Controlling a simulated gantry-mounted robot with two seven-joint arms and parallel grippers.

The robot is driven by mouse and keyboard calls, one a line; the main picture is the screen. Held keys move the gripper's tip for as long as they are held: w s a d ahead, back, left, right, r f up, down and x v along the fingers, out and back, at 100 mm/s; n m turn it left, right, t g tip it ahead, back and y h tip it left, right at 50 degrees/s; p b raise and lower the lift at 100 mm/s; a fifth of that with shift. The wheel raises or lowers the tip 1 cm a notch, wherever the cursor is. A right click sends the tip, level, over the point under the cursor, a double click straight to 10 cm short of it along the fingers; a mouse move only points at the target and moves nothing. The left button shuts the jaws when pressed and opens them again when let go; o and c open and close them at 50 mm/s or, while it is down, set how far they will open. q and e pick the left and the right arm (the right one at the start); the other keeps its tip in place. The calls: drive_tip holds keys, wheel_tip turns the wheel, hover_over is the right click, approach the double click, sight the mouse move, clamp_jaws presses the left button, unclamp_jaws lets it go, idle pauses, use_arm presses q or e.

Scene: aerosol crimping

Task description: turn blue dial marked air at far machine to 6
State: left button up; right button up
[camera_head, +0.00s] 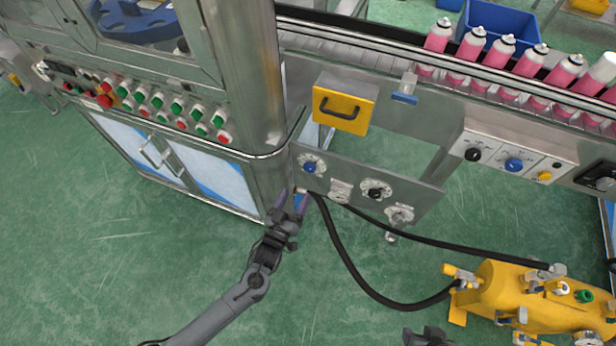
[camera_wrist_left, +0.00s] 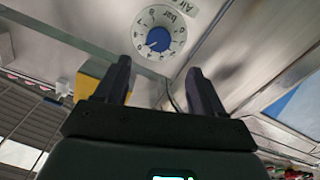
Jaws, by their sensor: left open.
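The blue dial (camera_head: 310,167) sits on a white round scale at the left end of the grey metal panel. In the left wrist view the blue dial (camera_wrist_left: 158,39) shows ahead, with "Air" and "bar" printed beside it and numbers round it. I cannot tell for sure which number it points to. My left gripper (camera_head: 291,203) is open and empty, just below the dial in the head view. In the left wrist view its two fingers (camera_wrist_left: 157,85) are apart and do not touch the dial. My right gripper (camera_head: 428,338) shows only partly at the bottom edge.
A black knob (camera_head: 375,192) and other gauges share the panel. A yellow box with a handle (camera_head: 342,106) hangs above. Black hoses (camera_head: 345,270) run from below the panel to a yellow pump (camera_head: 530,297). Another blue knob (camera_head: 514,164) is farther right, below pink cans (camera_head: 470,45).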

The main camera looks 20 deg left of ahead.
sight(308, 170)
use_arm(q)
drive_tip(key=w+b, duration=0.1)
drive_tip(key=w, duration=0.2)
drive_tip(key=w+b, duration=0.1)
drive_tip(key=w, duration=0.2)
drive_tip(key=w+b, duration=0.1)
drive_tip(key=w, duration=0.2)
drive_tip(key=shift+w+d, duration=0.25)
drive_tip(key=shift+d, duration=0.05)
drive_tip(key=shift+w+a, duration=0.1)
drive_tip(key=shift+w, duration=0.35)
drive_tip(key=shift+c, duration=0.4)
drive_tip(key=c, duration=1)
